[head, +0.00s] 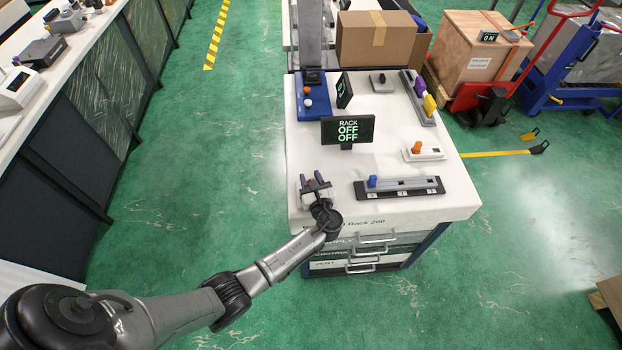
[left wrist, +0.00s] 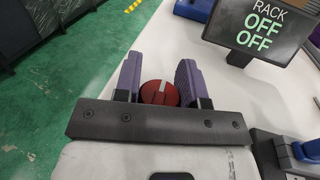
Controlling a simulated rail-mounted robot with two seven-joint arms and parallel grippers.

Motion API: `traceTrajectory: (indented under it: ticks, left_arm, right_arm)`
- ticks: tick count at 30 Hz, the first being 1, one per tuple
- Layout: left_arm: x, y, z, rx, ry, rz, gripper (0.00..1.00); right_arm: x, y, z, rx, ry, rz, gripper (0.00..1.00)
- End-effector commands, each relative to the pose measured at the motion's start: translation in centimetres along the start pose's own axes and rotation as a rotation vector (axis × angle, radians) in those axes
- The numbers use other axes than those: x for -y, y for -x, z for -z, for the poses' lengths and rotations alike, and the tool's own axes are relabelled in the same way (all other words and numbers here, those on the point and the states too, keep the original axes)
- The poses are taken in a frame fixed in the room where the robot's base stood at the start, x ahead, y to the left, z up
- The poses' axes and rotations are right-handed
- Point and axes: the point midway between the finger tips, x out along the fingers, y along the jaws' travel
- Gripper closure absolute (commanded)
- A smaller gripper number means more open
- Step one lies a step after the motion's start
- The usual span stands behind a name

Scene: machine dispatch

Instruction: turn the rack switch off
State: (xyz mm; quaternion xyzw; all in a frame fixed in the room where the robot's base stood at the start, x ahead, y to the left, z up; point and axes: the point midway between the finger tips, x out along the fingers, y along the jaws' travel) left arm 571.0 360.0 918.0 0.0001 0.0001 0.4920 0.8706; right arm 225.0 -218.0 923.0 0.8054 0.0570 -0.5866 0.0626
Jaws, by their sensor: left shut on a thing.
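My left gripper (head: 311,181) is at the front left corner of the white-topped cabinet (head: 300,215). In the left wrist view its purple-padded fingers (left wrist: 160,82) are shut on a round red knob (left wrist: 159,93) with a pale pointer line, which I take as the rack switch. The pointer runs roughly along the fingers. A black display (head: 347,130) behind it reads "RACK OFF OFF"; it also shows in the left wrist view (left wrist: 262,28). The knob's base is hidden by the gripper. My right gripper is in neither view.
A black slider panel (head: 399,193) with a blue handle and a white unit with an orange knob (head: 423,153) stand to the right. A blue panel (head: 312,103) and a second display (head: 344,90) are behind. The floor left of the cabinet is clear.

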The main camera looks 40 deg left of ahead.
Motion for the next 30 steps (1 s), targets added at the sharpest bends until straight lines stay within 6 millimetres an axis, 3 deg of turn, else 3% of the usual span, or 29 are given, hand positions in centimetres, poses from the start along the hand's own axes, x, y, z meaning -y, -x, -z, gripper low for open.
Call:
traceTrajectory:
  ticks: [12,13,20,30]
  left_arm:
    - [-0.03,-0.05,-0.06,0.001,0.001,-0.008,0.86]
    - [-0.03,-0.05,-0.06,0.001,0.001,-0.008,0.61]
    - [-0.03,-0.04,-0.04,0.001,0.0,-0.007,0.39]
    - [0.0,0.43,0.0,0.0,0.0,-0.006,0.37]
  right_arm:
    - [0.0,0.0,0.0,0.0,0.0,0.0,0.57]
    - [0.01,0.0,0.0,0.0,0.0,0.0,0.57]
    - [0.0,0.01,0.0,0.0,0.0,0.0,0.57]
    - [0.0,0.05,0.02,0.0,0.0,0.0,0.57]
